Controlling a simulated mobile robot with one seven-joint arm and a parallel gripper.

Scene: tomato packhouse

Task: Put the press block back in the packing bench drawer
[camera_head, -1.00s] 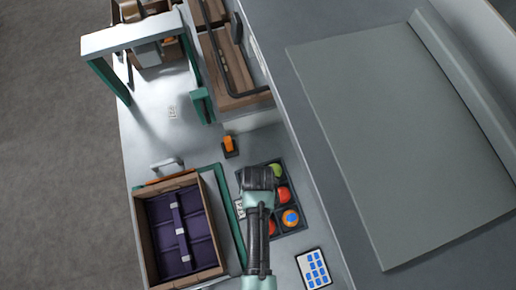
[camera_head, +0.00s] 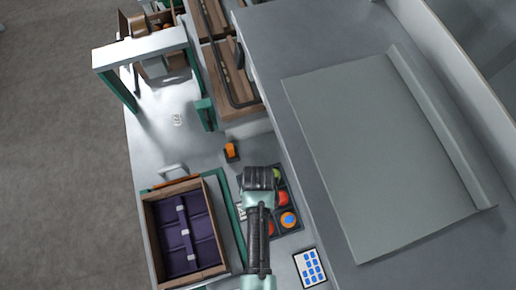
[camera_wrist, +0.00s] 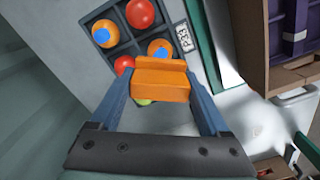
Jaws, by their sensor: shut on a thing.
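My gripper (camera_wrist: 161,88) is shut on an orange stepped block (camera_wrist: 162,80), which I take to be the press block, held between its two blue fingers. In the head view my arm reaches up from the bottom edge, and its wrist hides the gripper and the block. The gripper is over or beside the dark compartment tray (camera_head: 289,245) of coloured balls; its height above the bench is unclear. A pale handle (camera_head: 172,171) shows near the packing bench's (camera_head: 160,120) left edge; I cannot tell whether it belongs to the drawer. No open drawer is clearly identifiable.
A wooden box with purple dividers (camera_head: 148,235) stands left of my arm. A white-topped green frame (camera_head: 140,50) stands at the back. A small orange-and-black item (camera_head: 231,151) and a blue-dotted card (camera_head: 311,268) lie on the bench. A large grey mat (camera_head: 385,160) is at right.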

